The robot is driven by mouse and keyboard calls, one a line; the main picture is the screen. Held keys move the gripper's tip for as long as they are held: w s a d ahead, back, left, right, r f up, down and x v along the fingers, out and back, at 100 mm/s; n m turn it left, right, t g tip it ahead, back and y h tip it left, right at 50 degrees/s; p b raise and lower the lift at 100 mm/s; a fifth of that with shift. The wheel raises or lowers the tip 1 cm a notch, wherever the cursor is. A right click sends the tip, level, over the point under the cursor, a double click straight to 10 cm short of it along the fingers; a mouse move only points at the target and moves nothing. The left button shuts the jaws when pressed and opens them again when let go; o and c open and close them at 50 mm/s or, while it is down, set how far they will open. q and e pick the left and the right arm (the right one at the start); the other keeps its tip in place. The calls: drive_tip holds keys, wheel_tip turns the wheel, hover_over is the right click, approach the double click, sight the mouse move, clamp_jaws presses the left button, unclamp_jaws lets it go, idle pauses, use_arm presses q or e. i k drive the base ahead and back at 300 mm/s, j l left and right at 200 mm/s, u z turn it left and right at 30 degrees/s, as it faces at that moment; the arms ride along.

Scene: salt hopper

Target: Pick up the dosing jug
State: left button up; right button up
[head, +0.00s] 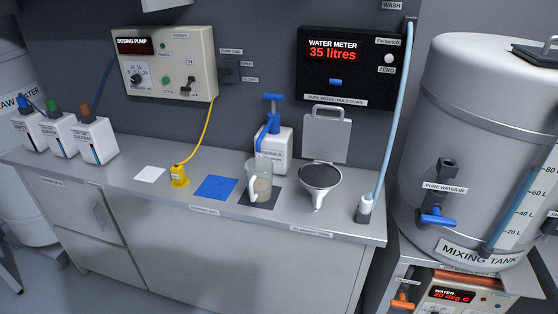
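The dosing jug (259,180) is a clear jug with a pale handle on its left side. It stands upright on a dark square mat (270,198) on the steel counter, with some pale beige contents low inside. It stands in front of the white minerals bottle and partly hides it. Neither of my grippers shows in the head view.
The minerals bottle (279,148) with a blue pump stands behind the jug. A salt hopper (320,180) with a raised lid is right of it. A blue mat (216,188), yellow plug (179,176) and white mat (149,174) lie left. The mixing tank (475,150) stands far right.

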sight(259, 170)
drive_tip(key=j+z, duration=0.15)
drive_tip(key=z, duration=0.3)
drive_tip(key=j+z, duration=0.15)
drive_tip(key=z, duration=0.35)
drive_tip(key=j+z, duration=0.35)
drive_tip(key=j, duration=0.45)
drive_tip(key=k+j+z, duration=0.15)
drive_tip(key=j+z, duration=0.25)
drive_tip(key=j, duration=0.35)
drive_tip(key=k+j, duration=0.1)
drive_tip(key=j, duration=0.3)
drive_tip(key=k+j, duration=0.1)
drive_tip(key=j, duration=0.3)
drive_tip(key=k+j, duration=0.1)
drive_tip(key=j, duration=0.3)
